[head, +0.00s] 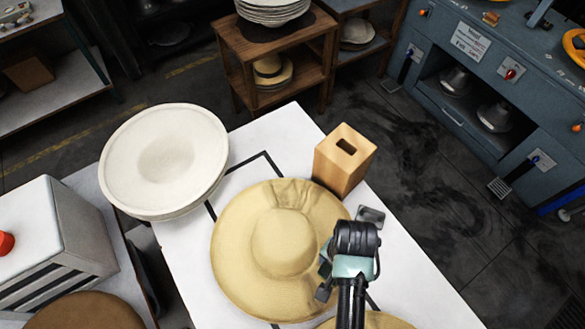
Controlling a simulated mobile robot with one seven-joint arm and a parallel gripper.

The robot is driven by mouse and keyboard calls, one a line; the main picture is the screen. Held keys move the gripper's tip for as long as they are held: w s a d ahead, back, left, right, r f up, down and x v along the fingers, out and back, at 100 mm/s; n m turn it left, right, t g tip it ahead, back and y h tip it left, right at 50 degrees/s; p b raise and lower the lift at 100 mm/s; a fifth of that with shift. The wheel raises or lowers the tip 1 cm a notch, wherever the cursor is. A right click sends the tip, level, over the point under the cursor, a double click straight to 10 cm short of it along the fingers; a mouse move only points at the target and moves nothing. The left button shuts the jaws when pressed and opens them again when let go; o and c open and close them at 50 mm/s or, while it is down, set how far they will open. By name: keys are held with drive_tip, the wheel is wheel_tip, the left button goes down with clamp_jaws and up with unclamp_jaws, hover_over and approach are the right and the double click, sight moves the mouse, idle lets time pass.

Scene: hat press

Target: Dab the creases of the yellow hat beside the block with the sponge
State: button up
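The yellow hat (232,250) lies on the white table with its crown up. Creases (290,193) show on its far brim, close to the wooden block (338,170), which has a dark slot in its top. My gripper (324,278) is over the hat's right brim, seen from above and mostly hidden by my wrist. I cannot tell whether it is open or shut, or whether it touches the brim. I cannot make out a sponge. A small grey piece (371,215) shows just beyond my wrist; I cannot tell what it is.
Part of another yellow hat (385,321) shows at the bottom edge. A large white hat (163,160) overhangs the white table's (270,128) left edge. A grey machine with a red button (6,243) stands left. Wooden shelves (235,55) and a blue cabinet (470,125) stand beyond.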

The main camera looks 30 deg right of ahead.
idle(0.5)
drive_tip(key=shift+r, duration=1.9)
wheel_tip(320, 180, down, 17)
drive_tip(key=b, duration=0.9)
drive_tip(key=shift+r, duration=0.15)
drive_tip(key=shift+f+b, duration=0.45)
drive_tip(key=shift+f, duration=0.1)
drive_tip(key=shift+s, duration=0.1)
idle(1.0)
